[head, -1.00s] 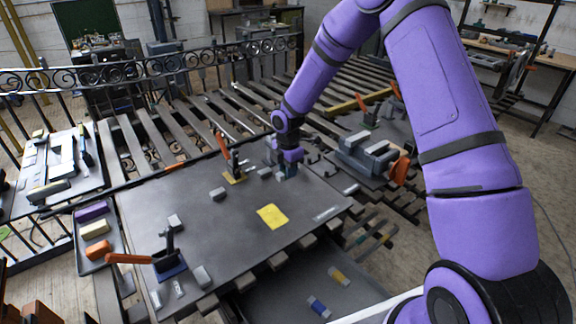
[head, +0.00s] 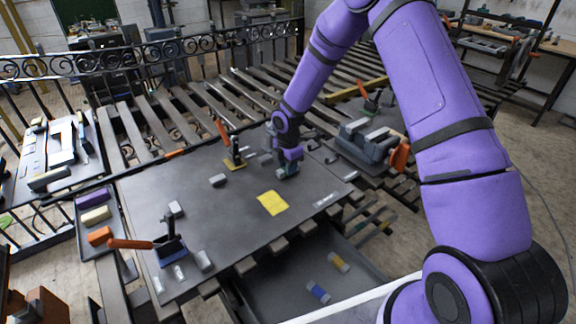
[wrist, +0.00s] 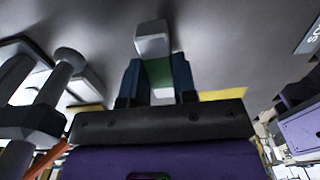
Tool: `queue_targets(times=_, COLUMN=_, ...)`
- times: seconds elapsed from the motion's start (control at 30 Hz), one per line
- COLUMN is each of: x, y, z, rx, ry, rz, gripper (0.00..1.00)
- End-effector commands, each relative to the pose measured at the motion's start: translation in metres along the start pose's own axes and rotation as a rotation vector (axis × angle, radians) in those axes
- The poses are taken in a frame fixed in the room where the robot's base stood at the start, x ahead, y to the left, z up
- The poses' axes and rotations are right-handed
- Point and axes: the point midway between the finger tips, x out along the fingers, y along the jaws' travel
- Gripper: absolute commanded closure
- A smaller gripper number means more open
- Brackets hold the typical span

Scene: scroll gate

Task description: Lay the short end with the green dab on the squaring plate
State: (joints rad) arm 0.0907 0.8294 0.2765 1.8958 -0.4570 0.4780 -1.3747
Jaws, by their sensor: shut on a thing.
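My gripper (head: 288,172) is over the far right part of the dark flat plate (head: 225,220). In the wrist view my gripper (wrist: 157,82) is shut on a short grey metal end with a green dab (wrist: 158,72). The green shows between the two fingers, and the pale block-like tip (wrist: 152,40) sticks out beyond them. In the head view the piece is mostly hidden by the gripper. It looks low over the dark surface; I cannot tell if it touches. Which area is the squaring plate is not readable.
A yellow patch (head: 272,203) lies on the plate in front of my gripper. An orange-handled clamp (head: 233,158) stands just left, another (head: 165,245) at the front left. A vise-like tool (head: 370,145) stands to the right. Small grey blocks (head: 217,180) lie about; the plate's middle is clear.

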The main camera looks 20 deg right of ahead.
Motion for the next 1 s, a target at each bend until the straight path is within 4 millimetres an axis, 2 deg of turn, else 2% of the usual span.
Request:
queue_targets(times=0.77, x=0.0075, y=0.0002, z=0.0000, rx=-0.001, ry=0.000, rz=0.000, gripper=1.00)
queue_targets(times=0.8, x=0.0072, y=0.0003, z=0.0001, rx=-0.001, ry=0.000, rz=0.001, gripper=0.65)
queue_targets(times=0.9, x=0.0072, y=0.0002, z=0.0000, rx=-0.001, ry=0.000, rz=0.001, gripper=0.44)
queue_targets(times=1.0, x=0.0072, y=0.0001, z=0.0000, rx=0.000, ry=0.000, rz=0.000, gripper=0.44)
